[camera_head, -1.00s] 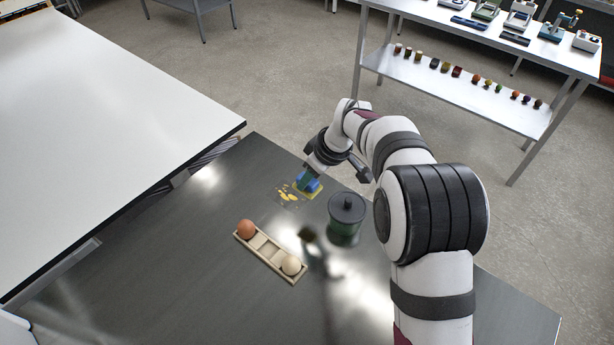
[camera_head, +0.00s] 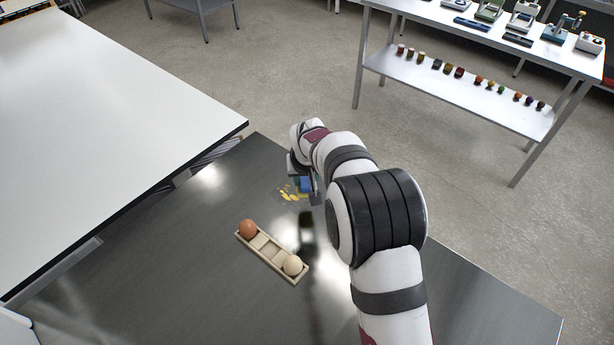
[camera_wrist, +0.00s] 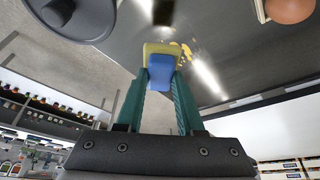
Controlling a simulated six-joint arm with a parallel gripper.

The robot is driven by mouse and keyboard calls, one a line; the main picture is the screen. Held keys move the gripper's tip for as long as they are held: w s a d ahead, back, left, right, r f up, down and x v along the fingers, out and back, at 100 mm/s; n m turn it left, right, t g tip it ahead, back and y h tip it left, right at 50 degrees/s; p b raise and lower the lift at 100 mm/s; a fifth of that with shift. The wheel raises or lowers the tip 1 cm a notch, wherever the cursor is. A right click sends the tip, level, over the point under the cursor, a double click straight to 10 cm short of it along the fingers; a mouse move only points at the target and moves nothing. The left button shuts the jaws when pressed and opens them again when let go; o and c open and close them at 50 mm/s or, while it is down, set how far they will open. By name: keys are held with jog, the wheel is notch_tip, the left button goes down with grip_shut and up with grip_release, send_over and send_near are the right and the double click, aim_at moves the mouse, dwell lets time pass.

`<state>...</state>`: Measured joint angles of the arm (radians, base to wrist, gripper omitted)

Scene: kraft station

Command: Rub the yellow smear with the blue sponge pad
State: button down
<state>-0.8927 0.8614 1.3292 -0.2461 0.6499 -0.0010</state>
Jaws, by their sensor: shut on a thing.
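The yellow smear (camera_head: 290,194) lies in several blotches on the dark metal table (camera_head: 170,245). It also shows in the wrist view (camera_wrist: 184,48), just beyond and right of the pad. My gripper (camera_wrist: 161,75) is shut on the blue sponge pad (camera_wrist: 160,72), which has a yellow layer at its far face. In the head view the pad (camera_head: 306,184) is at the right edge of the smear, partly hidden by my gripper (camera_head: 304,188). I cannot tell whether the pad touches the table.
A white table (camera_head: 100,130) stands left.

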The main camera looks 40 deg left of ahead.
jog(key=shift+f, duration=3.75)
jog(key=shift+a, duration=4.95)
jog(key=shift+d+r, duration=0.1)
jog(key=shift+d, duration=4.35)
jog(key=shift+d+r, duration=0.1)
jog(key=shift+d, duration=0.5)
notch_tip(320, 180, up, 8)
jog(key=shift+f, duration=0.25)
jog(key=shift+r, duration=0.2)
